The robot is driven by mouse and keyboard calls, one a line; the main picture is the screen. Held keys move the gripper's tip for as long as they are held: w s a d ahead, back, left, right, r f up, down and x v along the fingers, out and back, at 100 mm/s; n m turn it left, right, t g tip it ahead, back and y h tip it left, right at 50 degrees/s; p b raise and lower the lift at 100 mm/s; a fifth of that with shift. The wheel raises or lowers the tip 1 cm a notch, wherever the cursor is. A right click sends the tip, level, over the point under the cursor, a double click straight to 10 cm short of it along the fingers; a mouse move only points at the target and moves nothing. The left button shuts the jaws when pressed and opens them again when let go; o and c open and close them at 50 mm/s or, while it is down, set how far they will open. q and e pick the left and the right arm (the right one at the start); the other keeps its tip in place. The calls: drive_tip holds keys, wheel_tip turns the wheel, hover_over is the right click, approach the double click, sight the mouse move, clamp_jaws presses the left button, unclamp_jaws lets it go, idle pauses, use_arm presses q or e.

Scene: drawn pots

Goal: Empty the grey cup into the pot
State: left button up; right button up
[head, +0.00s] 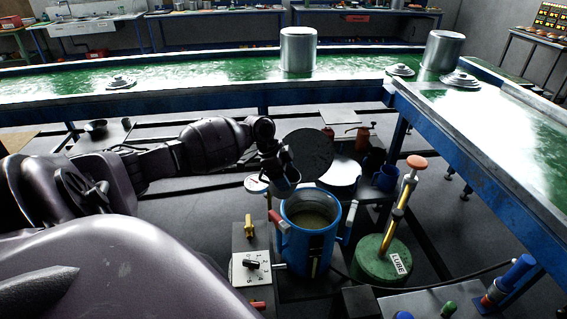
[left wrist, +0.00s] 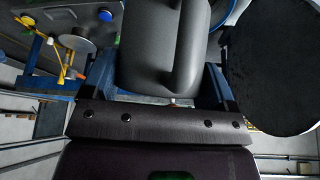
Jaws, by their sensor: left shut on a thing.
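The blue pot (head: 309,238) stands open at the lower middle of the head view, with a dull brownish content inside. My left gripper (head: 284,175) is just above the pot's back left rim. It is shut on the grey cup (head: 288,187), which is small and partly hidden there. In the left wrist view the grey cup (left wrist: 165,45) fills the space between the fingers, its handle facing the camera. The cup's mouth and contents are hidden. A bit of the blue pot's rim (left wrist: 228,10) shows at the upper right there. My right gripper is not in view.
Silver pots (head: 298,50) and lids (head: 121,83) stand on the green-topped tables behind.

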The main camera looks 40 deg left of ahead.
use_arm(q)
drive_tip(key=shift+w+r, duration=0.1)
drive_tip(key=shift+r, duration=0.05)
drive_tip(key=shift+r+y+p, duration=0.15)
drive_tip(key=shift+y+p, duration=0.15)
drive_tip(key=shift+p, duration=0.05)
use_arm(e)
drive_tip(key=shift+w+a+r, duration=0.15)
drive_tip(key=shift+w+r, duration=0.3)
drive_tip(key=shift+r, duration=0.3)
use_arm(q)
drive_tip(key=shift+g, duration=0.3)
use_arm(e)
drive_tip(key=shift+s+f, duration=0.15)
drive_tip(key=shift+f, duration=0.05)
use_arm(q)
drive_tip(key=shift+r+y, duration=0.15)
drive_tip(key=shift+y, duration=0.25)
drive_tip(key=shift+d+r+g, duration=0.1)
drive_tip(key=shift+r+g, duration=0.05)
drive_tip(key=shift+g, duration=0.15)
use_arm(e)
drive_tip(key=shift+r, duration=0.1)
use_arm(q)
drive_tip(key=shift+y, duration=0.4)
drive_tip(key=shift+w+r+g, duration=0.1)
drive_tip(key=shift+r+g, duration=0.05)
drive_tip(key=shift+g, duration=0.15)
